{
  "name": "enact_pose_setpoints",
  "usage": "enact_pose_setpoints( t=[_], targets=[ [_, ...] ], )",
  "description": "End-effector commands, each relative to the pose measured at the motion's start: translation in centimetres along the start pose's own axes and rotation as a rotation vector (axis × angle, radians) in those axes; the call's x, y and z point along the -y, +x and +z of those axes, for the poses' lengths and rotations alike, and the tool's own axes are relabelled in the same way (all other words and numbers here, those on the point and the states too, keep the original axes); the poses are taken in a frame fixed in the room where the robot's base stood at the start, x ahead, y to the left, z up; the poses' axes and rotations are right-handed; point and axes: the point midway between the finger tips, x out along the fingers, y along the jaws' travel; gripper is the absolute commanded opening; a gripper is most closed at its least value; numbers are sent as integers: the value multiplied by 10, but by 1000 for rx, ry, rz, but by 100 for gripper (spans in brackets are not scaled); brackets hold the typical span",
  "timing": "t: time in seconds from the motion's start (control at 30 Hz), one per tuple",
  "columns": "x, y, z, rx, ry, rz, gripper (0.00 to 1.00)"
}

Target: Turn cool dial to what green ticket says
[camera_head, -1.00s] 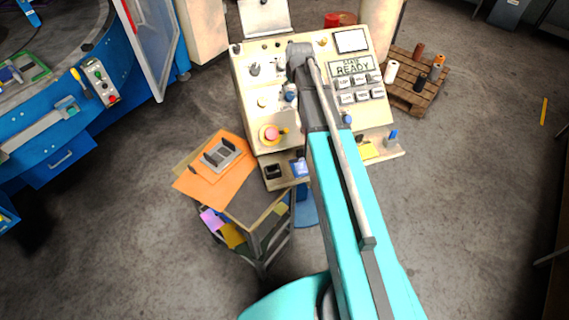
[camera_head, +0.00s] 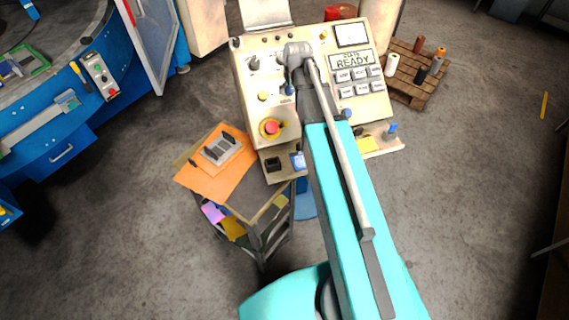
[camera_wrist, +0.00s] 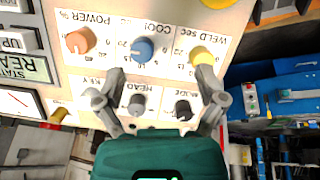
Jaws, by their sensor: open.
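The blue cool dial (camera_wrist: 144,49) is on the cream panel, in the upper middle of the wrist view, under the printed word COOL. Its pointer setting is too small to read surely. My gripper (camera_wrist: 162,84) is open and empty, its two fingers spread in front of the panel, with the cool dial beyond and between their tips; I see no contact.
An orange power dial (camera_wrist: 80,41) and a yellow weld dial (camera_wrist: 202,57) flank the cool dial. Grey head (camera_wrist: 137,104) and dark mode (camera_wrist: 183,109) knobs sit close by. A red emergency button (camera_head: 271,128) is on the panel.

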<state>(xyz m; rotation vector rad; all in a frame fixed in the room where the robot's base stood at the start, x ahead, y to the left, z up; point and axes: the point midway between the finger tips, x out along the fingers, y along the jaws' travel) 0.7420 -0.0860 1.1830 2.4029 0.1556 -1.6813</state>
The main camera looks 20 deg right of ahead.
Motion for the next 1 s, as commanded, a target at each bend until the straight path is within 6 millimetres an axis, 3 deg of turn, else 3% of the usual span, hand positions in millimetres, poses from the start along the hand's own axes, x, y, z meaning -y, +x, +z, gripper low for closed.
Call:
enact_pose_setpoints(
  t=[1.0],
  targets=[
    [81, 42, 116, 179, 118, -57, 89]
  ],
)
